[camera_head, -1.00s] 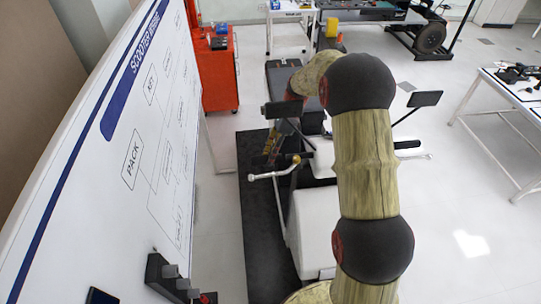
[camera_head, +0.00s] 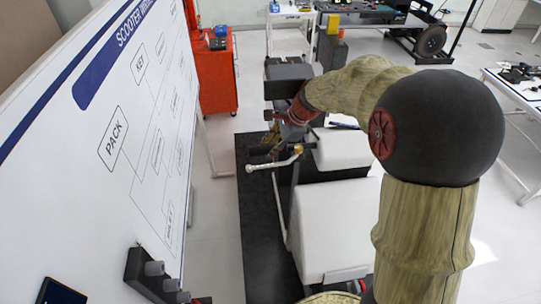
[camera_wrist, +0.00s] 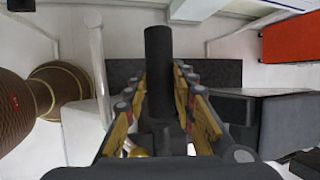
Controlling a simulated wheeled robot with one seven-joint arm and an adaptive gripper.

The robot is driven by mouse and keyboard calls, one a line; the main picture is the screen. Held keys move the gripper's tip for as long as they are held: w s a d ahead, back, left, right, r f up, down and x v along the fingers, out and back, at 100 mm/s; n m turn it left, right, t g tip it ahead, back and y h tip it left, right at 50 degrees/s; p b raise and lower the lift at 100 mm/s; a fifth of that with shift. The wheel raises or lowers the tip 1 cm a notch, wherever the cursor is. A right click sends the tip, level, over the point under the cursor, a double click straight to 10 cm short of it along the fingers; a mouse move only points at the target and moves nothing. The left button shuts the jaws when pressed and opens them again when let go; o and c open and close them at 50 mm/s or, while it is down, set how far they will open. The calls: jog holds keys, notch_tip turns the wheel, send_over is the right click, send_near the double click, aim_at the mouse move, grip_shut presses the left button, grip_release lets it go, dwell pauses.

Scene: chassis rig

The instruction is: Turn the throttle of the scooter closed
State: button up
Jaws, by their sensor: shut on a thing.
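The scooter (camera_head: 332,218) has a white body and stands on a black mat. Its dark throttle grip (camera_head: 262,150) sticks out to the left of the handlebar, above a pale brake lever (camera_head: 272,164). In the wrist view the throttle grip (camera_wrist: 159,62) is a black cylinder running up between the fingers. My gripper (camera_wrist: 161,100) is shut on it, with yellow-and-grey fingers on both sides. In the head view my gripper (camera_head: 272,138) is small and dark at the grip. The brake lever (camera_wrist: 98,60) runs beside the left finger, apart from it. The throttle's turn angle cannot be told.
A whiteboard (camera_head: 120,120) stands close on the left. A red cabinet (camera_head: 215,75) is behind it. A white table (camera_head: 515,90) with parts is at the right. The black mat (camera_head: 262,245) lies under the scooter. Bare floor shows between scooter and table.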

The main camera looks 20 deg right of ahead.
jog(key=shift+s+f+n+t+b, duration=0.2)
jog(key=shift+t+b, duration=0.75)
jog(key=shift+b, duration=1.75)
jog(key=shift+s+f+n+t+b, duration=0.15)
jog(key=shift+t+b, duration=0.8)
jog(key=shift+b, duration=1.75)
jog(key=shift+w+b, duration=0.1)
jog(key=shift+b, duration=0.5)
jog(key=shift+r+n+t+h+b, duration=0.25)
jog(key=shift+t+b, duration=0.45)
jog(key=shift+b, duration=1)
jog(key=shift+a+f, duration=0.1)
jog(key=o, duration=1)
jog(key=shift+c, duration=0.2)
jog(key=shift+o, duration=1)
jog(key=shift+f, duration=0.1)
jog(key=shift+f, duration=0.1)
jog(key=shift+v, duration=4.2)
